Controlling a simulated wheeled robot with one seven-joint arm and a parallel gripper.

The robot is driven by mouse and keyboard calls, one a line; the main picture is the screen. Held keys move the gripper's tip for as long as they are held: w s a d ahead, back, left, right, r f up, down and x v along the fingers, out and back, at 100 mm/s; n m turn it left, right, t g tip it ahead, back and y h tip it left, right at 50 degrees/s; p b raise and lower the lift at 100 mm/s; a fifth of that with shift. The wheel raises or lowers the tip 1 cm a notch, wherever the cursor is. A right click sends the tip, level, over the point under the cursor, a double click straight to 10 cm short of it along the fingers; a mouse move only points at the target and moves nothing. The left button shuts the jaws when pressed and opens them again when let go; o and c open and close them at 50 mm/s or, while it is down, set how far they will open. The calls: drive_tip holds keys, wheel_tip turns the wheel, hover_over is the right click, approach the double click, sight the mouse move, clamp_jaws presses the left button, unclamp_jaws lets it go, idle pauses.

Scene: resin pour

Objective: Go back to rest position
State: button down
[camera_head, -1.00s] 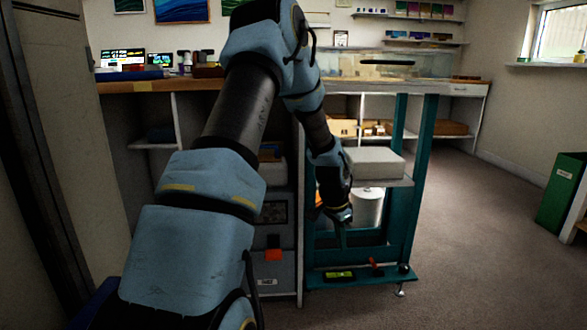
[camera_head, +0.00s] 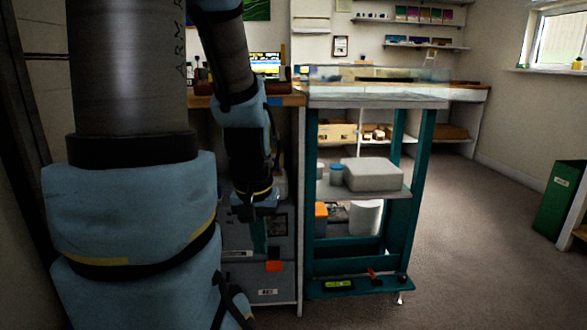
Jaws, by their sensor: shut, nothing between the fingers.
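My gripper (camera_head: 259,245) hangs at the lower end of my arm, pointing down. It is shut and holds nothing that I can see. It is in front of the grey drawer cabinet, left of the teal-framed cart (camera_head: 413,180) and apart from it. My blue and black arm fills the left of the view and hides part of the wooden counter and cabinet.
The cart carries a clear-walled tank (camera_head: 380,74) on top and a grey box (camera_head: 372,174) and blue-lidded jar (camera_head: 337,174) on its middle shelf. A white container (camera_head: 365,217) stands below. A green bin (camera_head: 561,200) is far right. Carpet between is clear.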

wheel_tip(320, 180, up, 34)
drive_tip(key=p, duration=3.2)
drive_tip(key=shift+p, duration=0.3)
